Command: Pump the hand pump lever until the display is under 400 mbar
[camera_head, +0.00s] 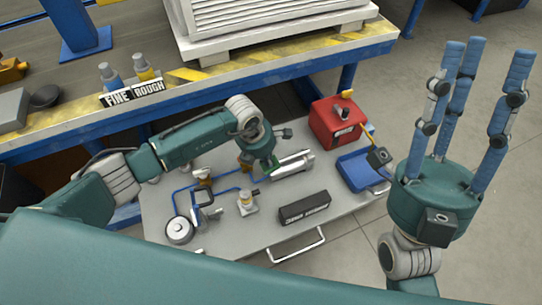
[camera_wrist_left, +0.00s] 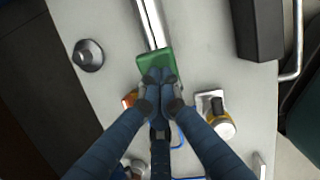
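The hand pump (camera_head: 292,162) is a silver cylinder lying on the grey cart top, with a green handle (camera_wrist_left: 151,60) at its near end. My left gripper (camera_head: 268,167) reaches down at this handle. In the left wrist view its blue fingers (camera_wrist_left: 160,78) come together against the green handle and look shut on it; the fingertips partly cover it. A black box with white lettering (camera_head: 304,207) lies right of the pump, its text too small to read; I see no legible pressure number. My right gripper (camera_head: 478,100) is open and empty, fingers pointing up.
The cart top (camera_head: 250,235) also carries blue tubing, brass valves, a round gauge (camera_head: 179,230) and a small fitting (camera_head: 247,203). A red box (camera_head: 336,121) and blue tray (camera_head: 362,170) stand at the right. A yellow-striped bench (camera_head: 215,75) with FINE and ROUGH labels is behind.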

